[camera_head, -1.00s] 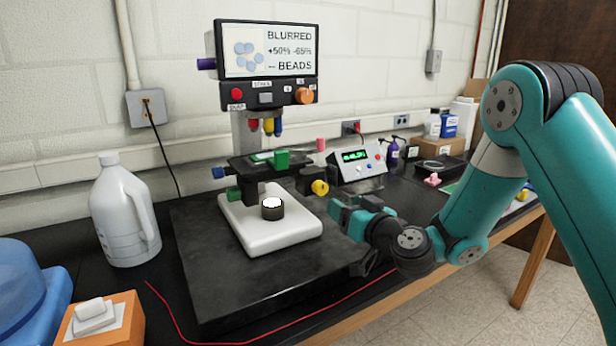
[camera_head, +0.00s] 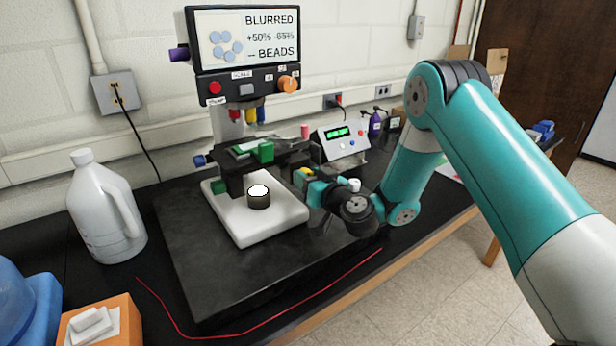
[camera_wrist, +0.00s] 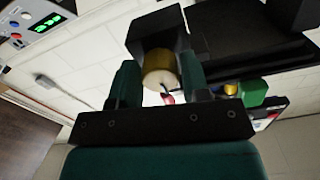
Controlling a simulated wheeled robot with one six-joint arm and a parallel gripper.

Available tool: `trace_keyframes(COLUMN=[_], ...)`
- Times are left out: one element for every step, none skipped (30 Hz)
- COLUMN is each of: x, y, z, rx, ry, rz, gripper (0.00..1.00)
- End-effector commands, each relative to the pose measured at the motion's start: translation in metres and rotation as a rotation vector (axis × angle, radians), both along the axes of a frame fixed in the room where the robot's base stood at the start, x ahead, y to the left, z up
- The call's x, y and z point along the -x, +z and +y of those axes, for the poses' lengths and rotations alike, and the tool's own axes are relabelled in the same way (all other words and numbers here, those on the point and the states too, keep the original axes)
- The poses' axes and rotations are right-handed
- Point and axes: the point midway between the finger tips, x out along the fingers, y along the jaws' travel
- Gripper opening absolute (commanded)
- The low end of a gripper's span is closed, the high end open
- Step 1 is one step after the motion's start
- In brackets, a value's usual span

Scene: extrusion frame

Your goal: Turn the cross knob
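A yellow knob (camera_head: 301,175) sticks out on the right of the microscope stage (camera_head: 262,150). No label names it as the cross knob. In the wrist view the yellow knob (camera_wrist: 162,70) points its pale end face at the camera, under a dark block. My gripper (camera_head: 312,188) is at this knob from the right. In the wrist view the teal fingers of my gripper (camera_wrist: 160,78) stand apart, one on each side of the knob. Any gap is very narrow, and contact is not clear.
The microscope's white base (camera_head: 240,218) bears a lit dark ring (camera_head: 259,197). A screen (camera_head: 245,36) reads BLURRED. A blue knob (camera_head: 199,161) and a green block (camera_head: 265,152) sit by the stage. A control box (camera_head: 343,140) stands behind my gripper. A white jug (camera_head: 105,210) is left.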

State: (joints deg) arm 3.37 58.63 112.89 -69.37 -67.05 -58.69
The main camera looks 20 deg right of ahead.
Motion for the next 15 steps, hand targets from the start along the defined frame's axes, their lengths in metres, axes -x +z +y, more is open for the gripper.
trace_keyframes(x=[0.0000,0.0000,0.0000,0.0000,0.0000,0.0000,0.0001,0.0001,0.0000,0.0000,0.0000,0.0001,0.0000,0.0000,0.0000], y=[0.0001,0.0001,0.0002,0.0002,0.0002,0.0003,0.0003,0.0002,0.0002,0.0002,0.0001,0.0000,-0.0001,-0.0002,-0.0003], z=[0.0001,0.0001,0.0001,0.0001,0.0000,0.0000,-0.0001,-0.0002,-0.0002,-0.0002,-0.0003,-0.0005,-0.0005,-0.0005,-0.0006], rx=[0.000,0.000,0.000,0.000,0.000,0.000,-0.001,-0.002,-0.005,-0.008,-0.012,-0.021,-0.028,-0.036,-0.053], ry=[0.000,0.000,0.000,0.000,0.000,0.000,0.000,0.000,0.000,0.000,0.000,0.000,0.000,0.000,0.000], rz=[0.000,0.000,0.000,0.000,0.000,0.000,0.000,0.001,0.002,0.002,0.004,0.006,0.008,0.011,0.016], gripper=[0.31,0.24,0.15,0.12,0.12,0.12,0.12,0.12,0.12,0.12,0.12,0.12,0.12,0.12,0.12])
